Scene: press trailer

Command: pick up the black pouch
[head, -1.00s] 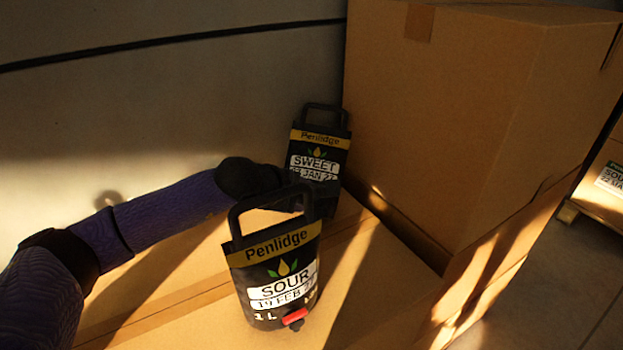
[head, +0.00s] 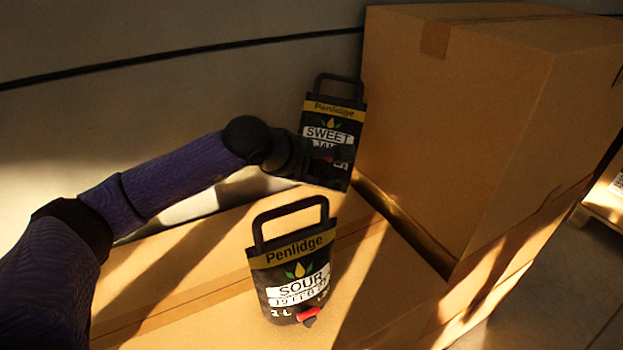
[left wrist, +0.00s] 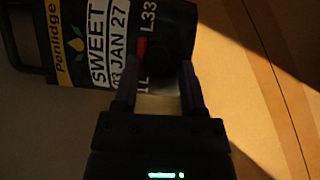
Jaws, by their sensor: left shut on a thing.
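A black pouch labelled "SWEET" (head: 334,110) stands upright at the back in the head view, near the wall and a large carton. Its lower part is partly hidden by my left gripper (head: 316,167). In the left wrist view the fingers (left wrist: 157,72) are closed around the lower end of this pouch (left wrist: 75,45), at its red tap (left wrist: 142,50). The pouch appears raised off the carton top. A second black pouch labelled "SOUR" (head: 292,272) stands upright in front, untouched, with its handle up and red tap low. My right gripper is out of view.
The pouches are over a flat carton top (head: 215,275) with a tape seam. A tall carton (head: 455,130) stands close on the right, and the trailer wall (head: 180,90) is behind. Floor and another carton (head: 608,190) show at far right.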

